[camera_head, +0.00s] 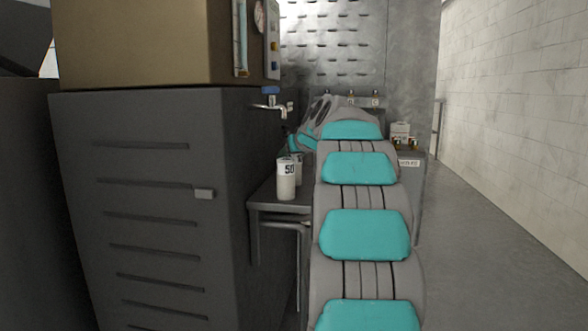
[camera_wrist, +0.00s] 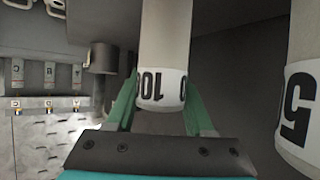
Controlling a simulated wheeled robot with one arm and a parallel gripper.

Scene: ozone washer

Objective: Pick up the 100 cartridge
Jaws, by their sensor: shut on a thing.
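The 100 cartridge (camera_wrist: 163,45) is a pale cylinder with a white label reading 100, upside down in the wrist view. The two green fingers of my gripper (camera_wrist: 160,95) stand on either side of it, shut on it around the label. In the head view my arm hides most of this spot; part of a pale cylinder shows just behind the 50 cartridge (camera_head: 286,180). The 50 cartridge stands upright on a small dark table (camera_head: 265,195) and also shows at the right of the wrist view (camera_wrist: 300,85), apart from my gripper.
A large dark cabinet (camera_head: 160,200) with a tan box on top stands left of the table. A tap (camera_head: 275,107) juts out above the table. Several small labelled items sit on a back shelf (camera_head: 360,102). The floor at the right (camera_head: 500,220) is clear.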

